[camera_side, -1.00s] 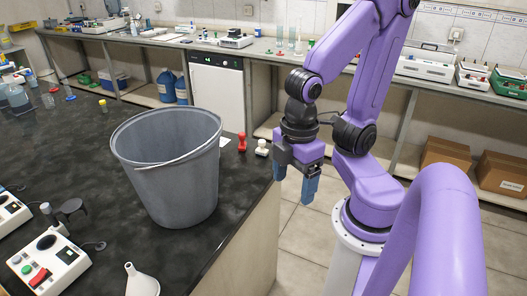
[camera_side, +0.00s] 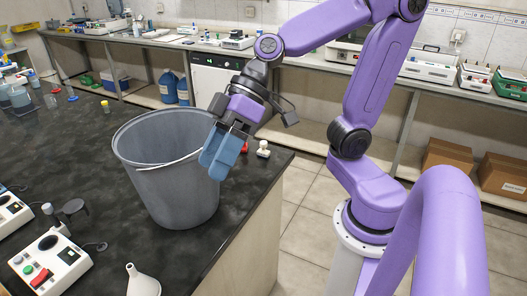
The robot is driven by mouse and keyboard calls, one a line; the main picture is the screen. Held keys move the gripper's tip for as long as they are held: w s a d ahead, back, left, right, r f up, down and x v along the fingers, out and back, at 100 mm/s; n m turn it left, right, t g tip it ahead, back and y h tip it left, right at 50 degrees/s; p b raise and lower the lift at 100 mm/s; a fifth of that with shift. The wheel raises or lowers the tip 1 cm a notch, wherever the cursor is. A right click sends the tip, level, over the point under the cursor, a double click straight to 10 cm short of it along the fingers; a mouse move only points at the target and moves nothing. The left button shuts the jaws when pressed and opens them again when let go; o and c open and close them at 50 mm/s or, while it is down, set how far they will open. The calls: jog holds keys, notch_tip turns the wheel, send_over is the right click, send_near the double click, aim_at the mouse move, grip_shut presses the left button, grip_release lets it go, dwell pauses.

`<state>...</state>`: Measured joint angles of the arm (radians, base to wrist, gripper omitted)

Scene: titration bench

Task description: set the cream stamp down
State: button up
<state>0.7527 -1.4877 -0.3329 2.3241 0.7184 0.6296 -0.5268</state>
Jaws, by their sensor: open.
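The cream stamp (camera_side: 263,149) stands upright on the dark bench top (camera_side: 232,205), near its right edge and to the right of the bucket. My gripper (camera_side: 218,160) is to the left of the stamp in the picture, with its blue fingers pointing down and overlapping the bucket's right rim in this view. The fingers look empty and apart from the cream stamp. The red stamp (camera_side: 246,147) is mostly hidden behind my gripper, with only a small part showing.
A large grey bucket (camera_side: 165,185) with a wire handle stands beside my gripper. A white funnel (camera_side: 142,282) and boxy instruments (camera_side: 48,262) are on the near left bench. The bench's right edge drops to the floor.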

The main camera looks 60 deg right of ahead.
jog(key=w+d+r+m+t+h, duration=0.25)
jog(key=w+d+m+t, duration=0.3)
jog(key=w, duration=0.45)
jog(key=w+d+r+m+t+h, duration=0.2)
jog(key=w+d+r+m+t, duration=0.25)
jog(key=w, duration=0.65)
jog(key=m+g+h, duration=0.8)
jog(key=m+g, duration=0.2)
jog(key=m, duration=0.2)
send_over(264, 142)
jog(key=s+a, duration=0.2)
jog(key=a, duration=0.3)
notch_tip(264, 142, down, 12)
jog(key=x, duration=0.6)
jog(key=s+a+x, duration=0.1)
jog(key=x, duration=0.4)
jog(key=a+f+x, duration=0.1)
jog(key=x, duration=0.5)
jog(key=shift+s+f, duration=0.15)
jog(key=shift+f, duration=0.2)
jog(key=shift+m, duration=0.3)
